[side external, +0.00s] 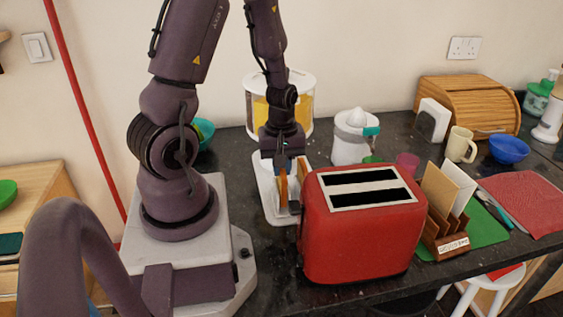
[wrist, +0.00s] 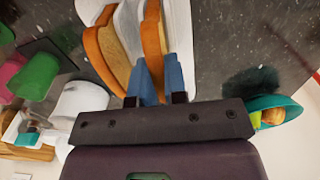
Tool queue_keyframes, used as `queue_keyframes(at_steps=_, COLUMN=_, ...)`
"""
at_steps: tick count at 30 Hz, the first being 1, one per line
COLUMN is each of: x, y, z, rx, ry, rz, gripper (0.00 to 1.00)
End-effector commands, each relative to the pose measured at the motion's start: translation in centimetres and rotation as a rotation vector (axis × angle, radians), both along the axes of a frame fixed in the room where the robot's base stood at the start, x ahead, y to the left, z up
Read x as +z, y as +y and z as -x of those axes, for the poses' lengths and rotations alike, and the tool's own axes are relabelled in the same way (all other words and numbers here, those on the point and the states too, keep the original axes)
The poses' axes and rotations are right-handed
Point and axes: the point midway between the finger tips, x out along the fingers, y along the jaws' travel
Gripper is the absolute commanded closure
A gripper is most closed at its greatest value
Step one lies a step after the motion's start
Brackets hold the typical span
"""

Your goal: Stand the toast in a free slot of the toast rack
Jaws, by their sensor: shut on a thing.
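My gripper (wrist: 158,82) has blue fingertips and is shut on a slice of toast (wrist: 152,38), seen edge-on with a brown crust. In the side view my gripper (side external: 287,160) points down behind the red toaster, with the held toast (side external: 283,188) under it. The white toast rack (side external: 265,190) is directly below and around the toast. A second slice (wrist: 103,55) stands to the left in the wrist view, and a white part of the rack shows between the two slices. The toaster hides part of the rack, and I cannot tell whether the held toast touches its base.
The red toaster (side external: 360,240) stands close in front of the rack. A white juicer (side external: 352,140) and a white canister with yellow (side external: 304,115) stand behind. A wooden letter rack (side external: 446,232) is at the right. A teal bowl of fruit (wrist: 278,106) is near the gripper.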

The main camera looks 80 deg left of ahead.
Motion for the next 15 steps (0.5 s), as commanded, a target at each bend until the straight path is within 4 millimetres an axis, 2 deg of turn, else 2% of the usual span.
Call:
queue_keyframes(at_steps=11, x=0.00, y=0.01, z=0.00, rx=0.000, ry=0.000, rz=0.000, gripper=1.00)
queue_keyframes(at_steps=12, x=0.01, y=0.01, z=0.00, rx=0.000, ry=0.000, rz=0.000, gripper=0.82)
queue_keyframes(at_steps=15, x=0.01, y=0.01, z=0.00, rx=0.000, ry=0.000, rz=0.000, gripper=0.59)
